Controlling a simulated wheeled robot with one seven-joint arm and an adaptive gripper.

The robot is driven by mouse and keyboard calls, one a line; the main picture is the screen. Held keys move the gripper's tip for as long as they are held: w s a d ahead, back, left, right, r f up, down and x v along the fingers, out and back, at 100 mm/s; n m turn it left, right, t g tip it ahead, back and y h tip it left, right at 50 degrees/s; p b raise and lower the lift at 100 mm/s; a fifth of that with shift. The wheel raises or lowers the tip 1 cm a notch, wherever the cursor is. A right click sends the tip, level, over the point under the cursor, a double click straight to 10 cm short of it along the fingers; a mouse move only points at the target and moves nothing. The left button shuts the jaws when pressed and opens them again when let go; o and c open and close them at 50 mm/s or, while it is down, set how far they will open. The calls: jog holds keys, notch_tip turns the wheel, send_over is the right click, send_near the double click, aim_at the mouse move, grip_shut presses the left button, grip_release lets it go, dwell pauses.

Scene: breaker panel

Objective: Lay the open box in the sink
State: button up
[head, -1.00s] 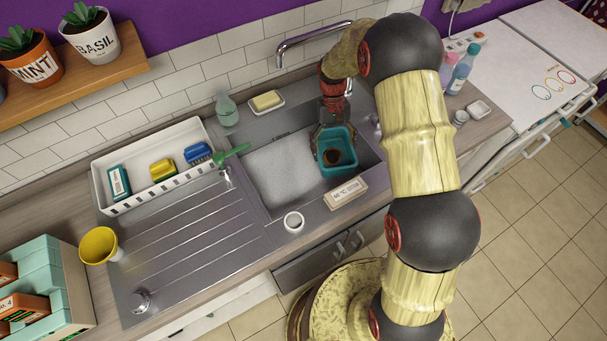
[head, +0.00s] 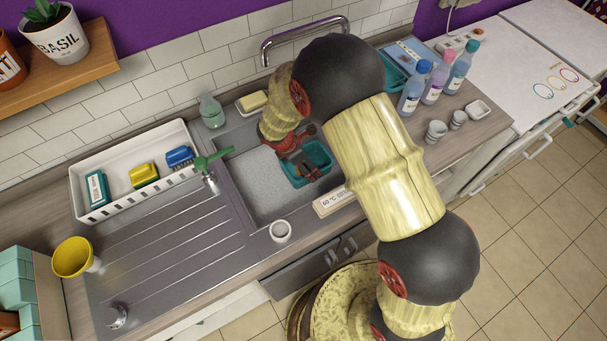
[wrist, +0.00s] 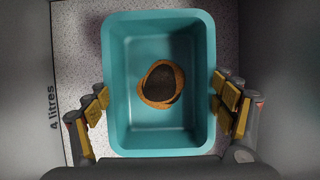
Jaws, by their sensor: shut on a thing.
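The open box (head: 319,157) is a teal, open-topped tub over the right part of the sink (head: 262,185). My arm and gripper hide part of it in the head view. In the wrist view the box (wrist: 122,110) faces me upright, with a brown-orange ring with a dark centre on its floor. My gripper (wrist: 162,106) is shut on the box, a finger at each side wall; it also shows in the head view (head: 302,165). The speckled sink floor shows beyond the box. I cannot tell whether the box touches it.
A soap bottle (head: 211,112) and a soap dish (head: 252,103) stand behind. A white cup (head: 280,231) and a label plate (head: 330,203) sit at the front.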

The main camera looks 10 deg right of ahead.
jog(key=shift+f+b, duration=0.85)
jog(key=shift+f, duration=2.65)
jog(key=shift+f, duration=0.1)
jog(key=shift+f, duration=0.15)
jog(key=o, duration=1.2)
jog(key=shift+o, duration=0.6)
jog(key=p+v, duration=0.3)
jog(key=v, duration=0.9)
jog(key=shift+r, duration=0.25)
